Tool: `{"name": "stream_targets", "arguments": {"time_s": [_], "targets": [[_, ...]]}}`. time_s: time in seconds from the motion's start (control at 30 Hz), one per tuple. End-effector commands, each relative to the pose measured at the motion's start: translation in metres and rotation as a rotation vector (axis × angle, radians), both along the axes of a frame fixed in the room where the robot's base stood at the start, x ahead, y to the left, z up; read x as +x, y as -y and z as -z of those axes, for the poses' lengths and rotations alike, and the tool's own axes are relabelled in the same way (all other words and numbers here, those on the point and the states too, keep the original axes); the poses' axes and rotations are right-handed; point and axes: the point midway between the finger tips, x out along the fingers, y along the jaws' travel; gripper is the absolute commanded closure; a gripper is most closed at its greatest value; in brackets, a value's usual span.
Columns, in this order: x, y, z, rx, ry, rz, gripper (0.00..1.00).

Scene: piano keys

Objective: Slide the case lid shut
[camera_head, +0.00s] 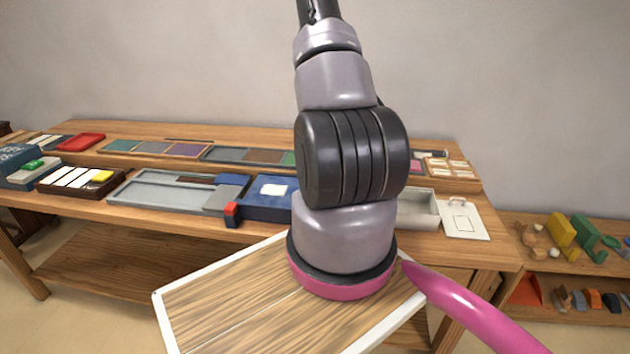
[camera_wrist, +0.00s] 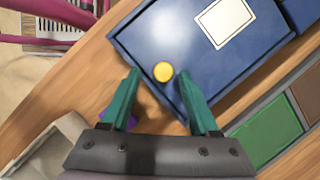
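A blue case lid (camera_wrist: 150,35) with a white label (camera_wrist: 226,20) and a round yellow knob (camera_wrist: 163,71) fills the upper middle of the wrist view. A blue case with a white label (camera_head: 262,205) shows in the head view, partly hidden by my arm. My gripper (camera_wrist: 159,74) has two teal fingers. They are spread, one on each side of the knob, with a visible gap on both sides. Whether the tips are down at knob height I cannot tell. In the head view my wrist hides the gripper and the knob.
A grey tray (camera_head: 150,190) and a red-and-blue block (camera_head: 231,213) are left of the case. A grey open box (camera_head: 420,208) and a white plate (camera_head: 465,220) are to the right. Flat coloured trays (camera_head: 150,148) lie behind. A dark box of white bars (camera_head: 75,180) stands far left.

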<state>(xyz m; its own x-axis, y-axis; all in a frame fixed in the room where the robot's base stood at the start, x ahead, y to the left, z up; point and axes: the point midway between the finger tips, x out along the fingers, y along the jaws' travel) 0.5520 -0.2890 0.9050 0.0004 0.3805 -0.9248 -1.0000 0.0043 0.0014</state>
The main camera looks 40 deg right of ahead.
Motion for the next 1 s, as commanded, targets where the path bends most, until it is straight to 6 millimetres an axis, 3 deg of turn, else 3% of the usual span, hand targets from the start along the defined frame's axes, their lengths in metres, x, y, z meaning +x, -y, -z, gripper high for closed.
{"name": "stream_targets", "arguments": {"time_s": [0.27,0.7,1.0], "targets": [[0.001,0.001,-0.005,0.000,0.003,-0.001,0.38],[0.001,0.033,-0.079,-0.002,0.004,0.001,0.38],[0.000,0.042,-0.100,0.000,0.001,0.000,0.38]]}}
